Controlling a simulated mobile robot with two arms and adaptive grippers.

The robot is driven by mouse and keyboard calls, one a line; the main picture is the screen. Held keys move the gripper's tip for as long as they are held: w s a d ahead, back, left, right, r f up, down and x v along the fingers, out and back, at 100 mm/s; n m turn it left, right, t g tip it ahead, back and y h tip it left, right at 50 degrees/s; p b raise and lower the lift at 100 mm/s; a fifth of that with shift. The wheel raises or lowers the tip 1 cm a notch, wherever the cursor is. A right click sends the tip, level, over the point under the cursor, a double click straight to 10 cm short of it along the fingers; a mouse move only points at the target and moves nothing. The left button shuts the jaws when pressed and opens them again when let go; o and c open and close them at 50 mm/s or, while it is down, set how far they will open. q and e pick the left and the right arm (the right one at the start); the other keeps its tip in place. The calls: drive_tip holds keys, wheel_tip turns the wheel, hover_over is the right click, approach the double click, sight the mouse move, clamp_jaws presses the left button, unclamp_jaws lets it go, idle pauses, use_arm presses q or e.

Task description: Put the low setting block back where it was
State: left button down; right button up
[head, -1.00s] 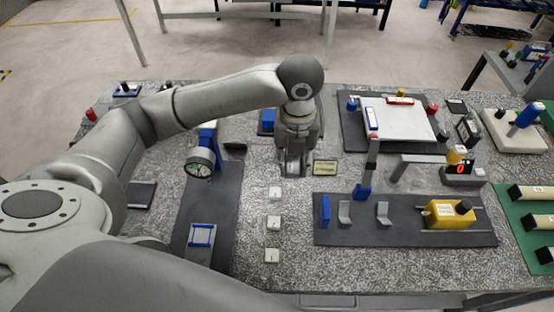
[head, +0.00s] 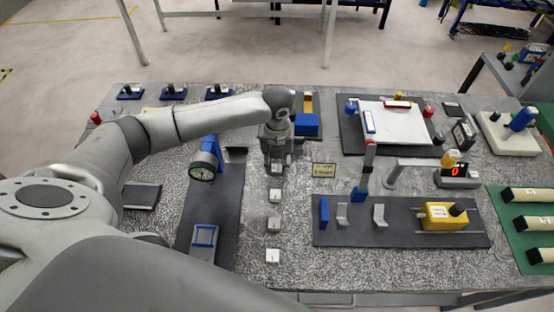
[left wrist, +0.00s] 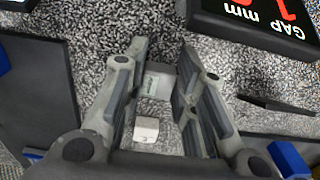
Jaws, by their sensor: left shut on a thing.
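My left gripper (head: 276,168) points down at the far end of a row of small pale blocks. In the left wrist view its fingers (left wrist: 159,85) are closed on a small grey setting block (left wrist: 160,79), mostly hidden by the gripper in the head view. I cannot read its label or tell whether it touches the table. Three more blocks stand in line toward me: a far one (head: 274,195), a middle one (head: 273,224) and a near one (head: 272,255). One pale block (left wrist: 147,129) also shows close by in the left wrist view. My right gripper is not in view.
A dial gauge (head: 202,172) on a blue stand is left of the row. A small sign plate (head: 323,170) stands to the right of the gripper. A dark mat (head: 400,238) with a yellow block (head: 440,214) lies farther right. A gap display (left wrist: 262,22) shows in the wrist view.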

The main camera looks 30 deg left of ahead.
sight(277, 164)
use_arm(q)
drive_tip(key=shift+f, duration=0.1)
drive_tip(key=c, duration=1.2)
unclamp_jaws()
drive_tip(key=shift+o, duration=0.2)
drive_tip(key=shift+r, duration=0.25)
wheel_tip(277, 164, up, 12)
drive_tip(key=b, duration=0.2)
drive_tip(key=shift+f, duration=0.1)
